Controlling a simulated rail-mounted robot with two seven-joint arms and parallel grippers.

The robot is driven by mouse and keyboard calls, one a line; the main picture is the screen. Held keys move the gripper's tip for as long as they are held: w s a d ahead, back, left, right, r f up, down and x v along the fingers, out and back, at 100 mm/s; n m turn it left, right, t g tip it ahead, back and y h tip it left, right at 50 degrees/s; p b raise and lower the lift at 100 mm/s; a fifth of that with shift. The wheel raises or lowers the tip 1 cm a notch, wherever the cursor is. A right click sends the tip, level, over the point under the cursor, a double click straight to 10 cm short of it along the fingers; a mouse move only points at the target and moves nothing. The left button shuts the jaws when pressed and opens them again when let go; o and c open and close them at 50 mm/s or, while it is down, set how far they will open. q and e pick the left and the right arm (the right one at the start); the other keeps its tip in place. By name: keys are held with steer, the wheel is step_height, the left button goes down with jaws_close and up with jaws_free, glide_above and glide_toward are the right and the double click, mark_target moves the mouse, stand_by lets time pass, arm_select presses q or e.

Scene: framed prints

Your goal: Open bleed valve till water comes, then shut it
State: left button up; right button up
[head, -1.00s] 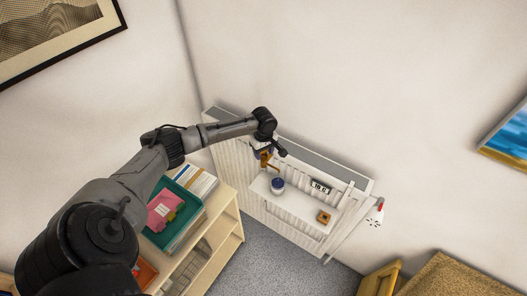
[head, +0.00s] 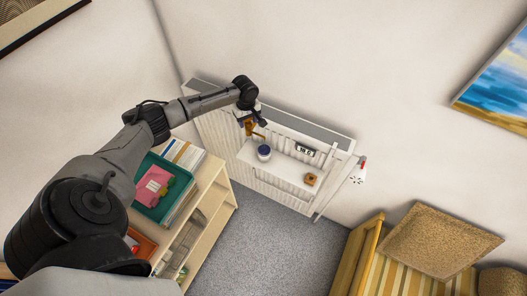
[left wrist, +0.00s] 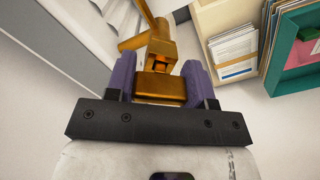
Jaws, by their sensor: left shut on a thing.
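A white panel radiator (head: 222,135) stands against the wall in the head view. A brass-coloured valve piece (head: 249,128) sits near its left end. My left gripper (left wrist: 160,76) is shut on that block, with a purple finger on each side. In the head view the same gripper (head: 256,119) is small and partly covers the valve. Any water at the outlet is too small to tell. My right gripper is not in view.
A white shelf (head: 285,167) on the radiator front holds a dark-blue-lidded jar (head: 264,152), a digital display (head: 305,150) and a small orange-brown block (head: 311,179). A wooden bookcase (head: 216,190) with a green tray (head: 148,207) stands below my left arm. Grey carpet (head: 270,235) is open in front.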

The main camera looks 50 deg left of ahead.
arm_select(q)
steer(key=m+p, duration=0.1)
steer(key=m, duration=0.3)
steer(key=shift+r, duration=0.1)
steer(key=m, duration=0.5)
steer(key=shift+m+p, duration=0.3)
steer(key=o, duration=0.9)
steer(key=shift+o, duration=0.4)
